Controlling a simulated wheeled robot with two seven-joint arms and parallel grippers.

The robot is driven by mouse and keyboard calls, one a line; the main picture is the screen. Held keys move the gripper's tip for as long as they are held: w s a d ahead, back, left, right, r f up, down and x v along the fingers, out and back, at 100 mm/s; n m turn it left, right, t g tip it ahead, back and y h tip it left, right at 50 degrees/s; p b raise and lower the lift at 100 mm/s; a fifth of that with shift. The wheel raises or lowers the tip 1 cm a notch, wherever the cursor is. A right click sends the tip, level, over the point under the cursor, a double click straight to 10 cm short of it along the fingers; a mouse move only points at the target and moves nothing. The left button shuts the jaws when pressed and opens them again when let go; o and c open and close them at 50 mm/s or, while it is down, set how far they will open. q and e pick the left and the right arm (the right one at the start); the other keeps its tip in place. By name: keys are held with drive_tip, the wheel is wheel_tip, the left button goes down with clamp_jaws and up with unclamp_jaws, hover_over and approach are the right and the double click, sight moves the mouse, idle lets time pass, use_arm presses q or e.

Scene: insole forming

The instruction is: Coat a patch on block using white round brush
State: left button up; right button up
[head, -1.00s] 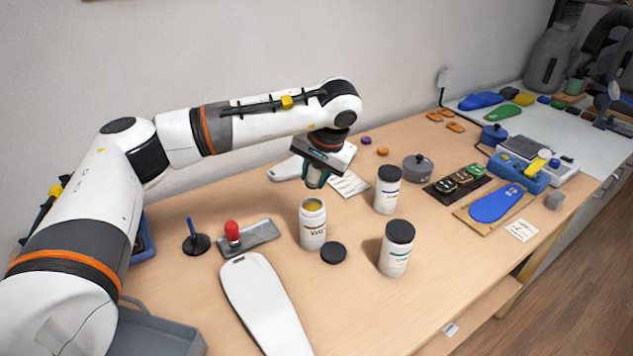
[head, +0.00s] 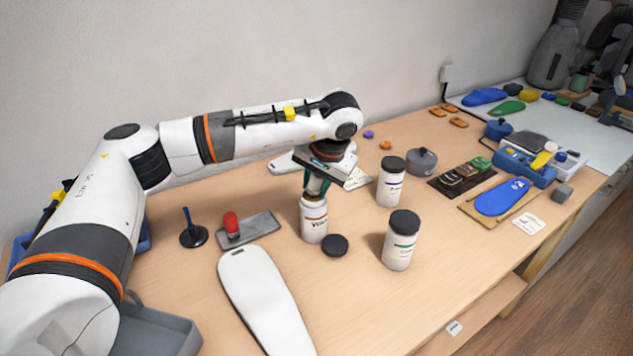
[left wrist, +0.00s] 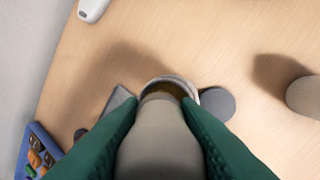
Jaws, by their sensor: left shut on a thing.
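My left gripper (head: 316,188) is directly above an open white jar (head: 313,224) with a dark label reading roughly "Wax". In the left wrist view its green fingers (left wrist: 168,125) are shut on a pale, rounded, tapering thing (left wrist: 160,145), seemingly the white round brush. Its far end reaches into the jar mouth, whose rim (left wrist: 178,81) shows around it; the tip is hidden. Several small dark and green blocks (head: 461,172) lie on a dark mat at the right; which block is meant, I cannot tell. My right gripper is not in view.
A black lid (head: 334,245) lies beside the jar. Two closed white jars (head: 390,182) (head: 401,240) stand to its right. A red-knobbed tool (head: 231,225) on a grey plate and a white insole-shaped board (head: 264,300) are to the left.

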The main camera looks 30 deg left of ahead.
use_arm(q)
drive_tip(key=shift+f, duration=0.25)
idle(0.5)
drive_tip(key=shift+s+f, duration=0.2)
drive_tip(key=shift+f, duration=0.15)
idle(1.4)
drive_tip(key=shift+w, duration=0.15)
drive_tip(key=shift+r, duration=0.1)
drive_tip(key=shift+r+p, duration=0.45)
drive_tip(key=shift+r, duration=0.1)
drive_tip(key=shift+r+p, duration=2.2)
drive_tip(key=shift+r, duration=0.9)
drive_tip(key=shift+w, duration=0.1)
drive_tip(key=shift+f, duration=0.1)
